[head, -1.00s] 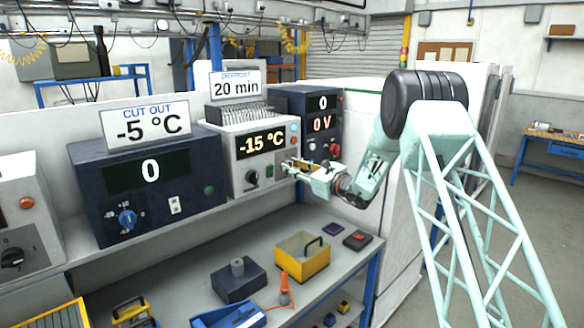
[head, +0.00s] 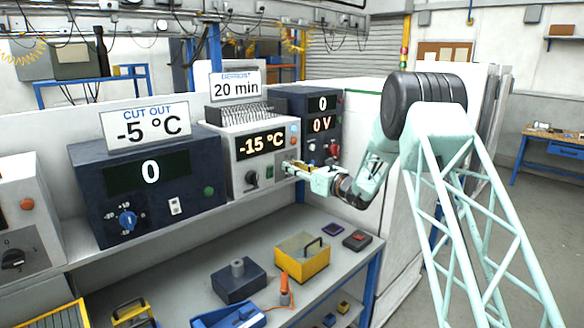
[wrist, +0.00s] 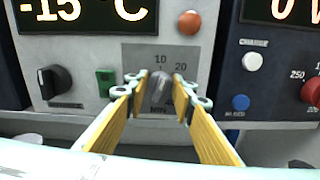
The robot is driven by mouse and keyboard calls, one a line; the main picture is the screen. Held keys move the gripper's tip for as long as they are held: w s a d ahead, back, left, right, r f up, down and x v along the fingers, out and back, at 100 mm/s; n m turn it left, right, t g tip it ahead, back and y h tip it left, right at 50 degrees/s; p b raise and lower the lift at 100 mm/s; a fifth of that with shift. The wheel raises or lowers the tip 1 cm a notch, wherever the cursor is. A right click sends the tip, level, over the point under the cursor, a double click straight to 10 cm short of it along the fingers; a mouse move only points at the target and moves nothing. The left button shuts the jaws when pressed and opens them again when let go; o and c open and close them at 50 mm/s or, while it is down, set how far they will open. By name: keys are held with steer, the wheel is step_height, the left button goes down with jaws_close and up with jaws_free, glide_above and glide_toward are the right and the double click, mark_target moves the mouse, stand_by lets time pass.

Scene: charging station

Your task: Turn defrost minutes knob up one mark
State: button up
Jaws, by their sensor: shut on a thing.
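The grey defrost minutes knob (wrist: 160,86) is on a panel plate with marks 10 and 20 above it in the wrist view. Its top leans slightly right; the exact mark it points at is hard to tell. My gripper (wrist: 160,92) is shut on the knob, one yellow finger on each side. In the head view my gripper (head: 289,167) reaches from the right to the white unit's (head: 232,150) lower right front and hides the knob. A sign (head: 236,85) on top reads 20 min, and the display (head: 260,145) shows -15 °C.
A black knob (wrist: 55,81) and green switch (wrist: 106,82) sit left of my fingers, an orange button (wrist: 190,22) above. The dark unit (head: 322,103) with red and blue controls stands close on the right. A shelf with boxes lies below.

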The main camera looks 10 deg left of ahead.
steer(key=m+p, duration=0.2)
steer(key=m, duration=0.4)
steer(key=shift+w, duration=0.1)
steer(key=shift+d, duration=0.1)
stand_by(0.5)
steer(key=o, duration=0.8)
steer(key=shift+o, duration=0.2)
steer(key=v, duration=1.2)
